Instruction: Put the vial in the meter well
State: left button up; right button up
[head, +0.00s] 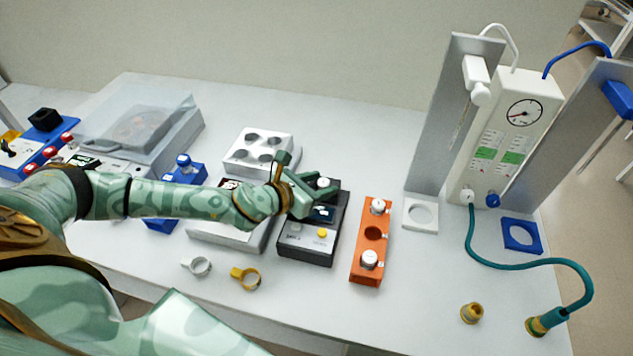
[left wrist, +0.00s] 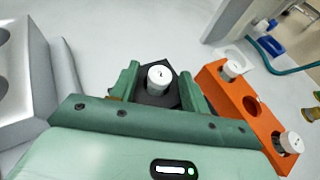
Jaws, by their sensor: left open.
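The meter (head: 292,246) is a dark box with a small screen and a yellow button. A white-capped vial (left wrist: 159,75) stands upright at the meter's dark top (left wrist: 150,98), seemingly in its well; only the cap shows clearly. The cap also shows in the head view (head: 323,183). My left gripper (head: 318,192) is open over the far end of the meter. In the left wrist view its fingers stand on either side of the cap, with gaps visible. My right gripper is not in view.
An orange rack (head: 358,248) right of the meter holds two white-capped vials, with an empty hole between them. A grey block with round wells (head: 257,150) is to the left. A teal hose (head: 500,262) curves at the right.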

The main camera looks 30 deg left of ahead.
pick_arm(q)
jog(key=shift+s+r, duration=0.1)
jog(key=shift+r, duration=0.1)
jog(key=p+v, duration=0.1)
jog(key=v, duration=1)
jog(key=shift+s+a+r, duration=0.15)
jog(key=shift+s+a, duration=0.05)
jog(key=shift+s, duration=0.15)
